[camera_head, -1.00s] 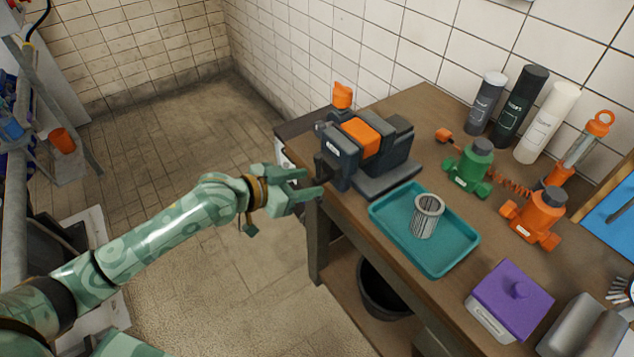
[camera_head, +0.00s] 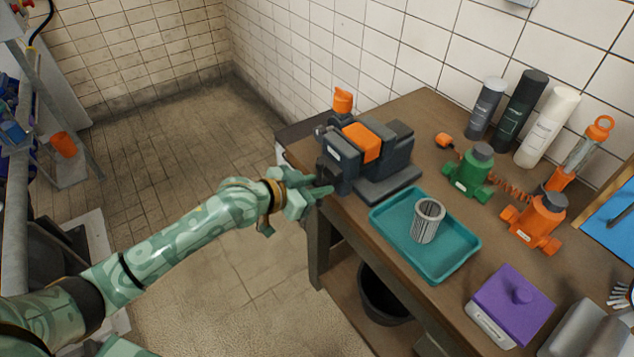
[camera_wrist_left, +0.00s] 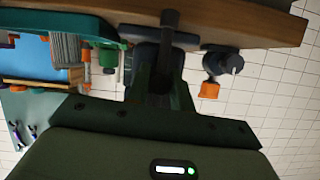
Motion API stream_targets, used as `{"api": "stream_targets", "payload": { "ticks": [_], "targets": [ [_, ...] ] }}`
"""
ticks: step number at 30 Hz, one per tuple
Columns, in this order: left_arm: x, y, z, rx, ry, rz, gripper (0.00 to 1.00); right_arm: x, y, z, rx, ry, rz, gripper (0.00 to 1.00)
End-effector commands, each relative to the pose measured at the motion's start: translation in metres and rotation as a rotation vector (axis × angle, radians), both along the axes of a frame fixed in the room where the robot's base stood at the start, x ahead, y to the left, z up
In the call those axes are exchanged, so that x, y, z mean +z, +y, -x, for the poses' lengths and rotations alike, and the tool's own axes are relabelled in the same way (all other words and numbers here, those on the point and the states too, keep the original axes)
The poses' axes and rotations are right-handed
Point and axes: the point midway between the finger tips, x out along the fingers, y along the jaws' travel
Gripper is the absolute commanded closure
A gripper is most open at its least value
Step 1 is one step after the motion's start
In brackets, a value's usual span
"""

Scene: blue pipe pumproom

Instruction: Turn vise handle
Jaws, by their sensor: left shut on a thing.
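The vise (camera_head: 364,154), dark grey with an orange block on top, stands at the bench's near left corner. Its dark front end faces my left gripper (camera_head: 321,185), which reaches in from the left at the bench edge. The gripper is shut on the dark vise handle, seen between its fingers in the left wrist view (camera_wrist_left: 168,55). In the head view the fingers largely hide the handle. The vise body also shows in the wrist view (camera_wrist_left: 146,60). My right gripper is not in view.
A teal tray (camera_head: 387,220) with a ribbed grey cylinder (camera_head: 428,220) lies close to the vise. Green (camera_head: 470,172) and orange (camera_head: 535,222) fittings, several bottles and a purple-lidded box (camera_head: 512,296) stand farther along the bench. The floor left of the bench is clear.

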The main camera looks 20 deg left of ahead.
Motion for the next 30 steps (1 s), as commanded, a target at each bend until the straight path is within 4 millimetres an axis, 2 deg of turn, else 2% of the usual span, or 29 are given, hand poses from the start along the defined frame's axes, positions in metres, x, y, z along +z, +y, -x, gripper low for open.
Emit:
{"api": "stream_targets", "payload": {
  "ticks": [1,6,17,18,19,20,30],
  "targets": [
    [0.008,0.0,0.001,0.0,-0.026,-0.039,1.0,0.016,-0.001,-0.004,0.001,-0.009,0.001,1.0],
    [0.005,0.0,0.001,0.0,-0.106,-0.143,1.0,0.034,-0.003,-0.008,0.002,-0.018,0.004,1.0],
    [0.0,0.0,0.001,-0.002,-0.128,-0.172,1.0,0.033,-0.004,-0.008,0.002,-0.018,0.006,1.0],
    [0.0,0.0,0.001,-0.002,-0.128,-0.171,0.66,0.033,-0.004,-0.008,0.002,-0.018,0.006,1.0],
    [0.0,0.0,0.001,-0.002,-0.128,-0.171,0.57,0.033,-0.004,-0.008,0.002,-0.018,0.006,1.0],
    [0.0,0.0,0.001,-0.002,-0.128,-0.171,0.55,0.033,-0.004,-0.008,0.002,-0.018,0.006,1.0],
    [0.002,0.003,0.005,-0.001,-0.127,-0.169,0.55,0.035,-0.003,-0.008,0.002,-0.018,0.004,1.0]
  ]
}}
